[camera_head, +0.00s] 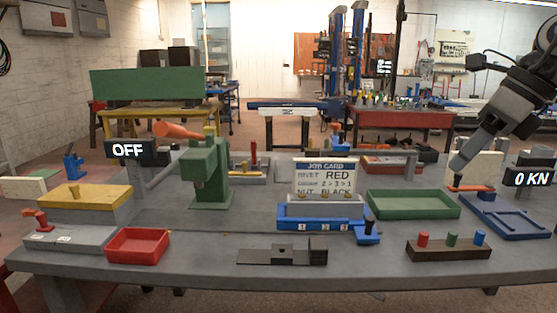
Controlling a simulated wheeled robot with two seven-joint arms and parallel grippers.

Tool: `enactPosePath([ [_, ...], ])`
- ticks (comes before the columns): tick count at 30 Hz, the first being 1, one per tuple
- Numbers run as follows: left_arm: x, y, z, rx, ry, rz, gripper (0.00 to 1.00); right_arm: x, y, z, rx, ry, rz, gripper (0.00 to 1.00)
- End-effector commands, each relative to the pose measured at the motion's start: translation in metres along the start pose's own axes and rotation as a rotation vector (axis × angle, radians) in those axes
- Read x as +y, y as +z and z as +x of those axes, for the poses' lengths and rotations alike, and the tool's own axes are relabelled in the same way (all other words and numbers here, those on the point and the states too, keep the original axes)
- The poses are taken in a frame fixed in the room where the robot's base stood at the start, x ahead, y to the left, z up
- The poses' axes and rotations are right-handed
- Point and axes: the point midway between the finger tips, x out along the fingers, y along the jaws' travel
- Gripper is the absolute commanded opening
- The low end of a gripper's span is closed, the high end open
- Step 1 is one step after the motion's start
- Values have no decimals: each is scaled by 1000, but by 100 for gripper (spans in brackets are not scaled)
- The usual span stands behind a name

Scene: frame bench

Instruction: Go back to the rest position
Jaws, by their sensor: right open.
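My right arm comes in from the upper right edge. My right gripper (459,164) points down and left above the right part of the grey bench (215,231). It is open, and I see nothing held in it. My left gripper is not in view.
A green tray (413,204) and a blue tray (507,217) lie near my right gripper. A block with coloured pegs (448,250) stands in front. A green press (208,177), a red tray (138,246) and a job card (325,174) stand further left.

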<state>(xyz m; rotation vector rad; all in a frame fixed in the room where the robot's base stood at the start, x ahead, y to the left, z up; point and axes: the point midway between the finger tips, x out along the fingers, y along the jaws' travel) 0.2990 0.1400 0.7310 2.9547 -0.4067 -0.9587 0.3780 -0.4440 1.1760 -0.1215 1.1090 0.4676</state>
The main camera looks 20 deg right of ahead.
Motion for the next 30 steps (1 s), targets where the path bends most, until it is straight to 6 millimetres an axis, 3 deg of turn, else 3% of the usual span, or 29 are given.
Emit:
enactPosePath([
  [8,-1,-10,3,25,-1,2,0,25,16,90,-148,285,101,43],
  [14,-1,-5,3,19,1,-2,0,69,26,187,-343,653,398,43],
  [18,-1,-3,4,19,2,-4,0,102,22,255,-499,941,849,43],
  [22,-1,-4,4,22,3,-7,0,120,0,312,-584,1107,1378,43],
  [26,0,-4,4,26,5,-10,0,140,-44,371,-584,1155,1974,43],
  [30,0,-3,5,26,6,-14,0,179,-103,423,-484,1076,2567,43],
])
